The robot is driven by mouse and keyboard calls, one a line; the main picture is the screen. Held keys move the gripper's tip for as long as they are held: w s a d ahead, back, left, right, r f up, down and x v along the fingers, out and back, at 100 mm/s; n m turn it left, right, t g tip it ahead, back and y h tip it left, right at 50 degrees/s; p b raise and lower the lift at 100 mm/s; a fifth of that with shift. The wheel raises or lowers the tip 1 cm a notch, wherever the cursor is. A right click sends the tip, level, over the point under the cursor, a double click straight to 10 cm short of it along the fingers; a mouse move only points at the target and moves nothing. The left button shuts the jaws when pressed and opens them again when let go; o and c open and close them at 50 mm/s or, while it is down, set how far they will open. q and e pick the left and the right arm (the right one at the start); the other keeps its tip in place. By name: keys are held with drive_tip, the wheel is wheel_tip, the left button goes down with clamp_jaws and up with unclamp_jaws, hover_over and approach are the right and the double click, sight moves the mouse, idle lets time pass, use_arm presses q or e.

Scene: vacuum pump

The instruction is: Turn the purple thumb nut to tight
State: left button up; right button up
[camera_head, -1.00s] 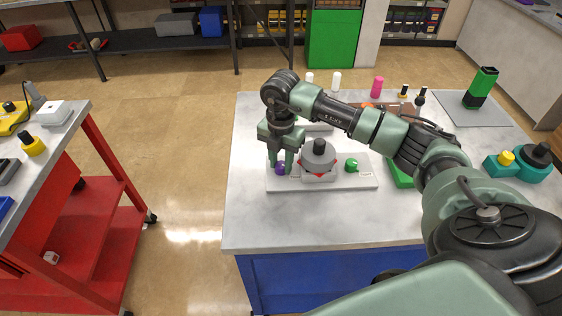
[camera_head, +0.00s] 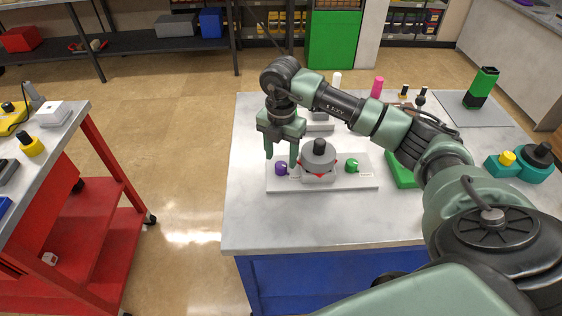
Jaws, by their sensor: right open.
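The purple thumb nut (camera_head: 281,168) sits at the left end of a light grey base plate (camera_head: 330,186) on the table. The grey vacuum pump (camera_head: 319,160) with a black knob on top stands in the middle of that plate, with red parts near its foot. A green thumb nut (camera_head: 352,165) is at the plate's right end. My right gripper (camera_head: 281,162) is open and points down above and around the purple nut; its fingers stand apart, and I see no contact with the nut. The nut's exact turn angle is too small to tell. My left gripper is out of view.
A green block (camera_head: 402,172) lies right of the plate, close under my right arm. A teal device (camera_head: 520,166) with yellow and black knobs is at the far right. A pink bottle (camera_head: 377,87) stands at the back. The table's front left is clear.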

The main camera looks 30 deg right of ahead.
sight(281, 165)
wheel_tip(281, 165, up, 5)
drive_tip(key=shift+r+b, duration=0.1)
drive_tip(key=shift+b, duration=0.35)
idle(0.3)
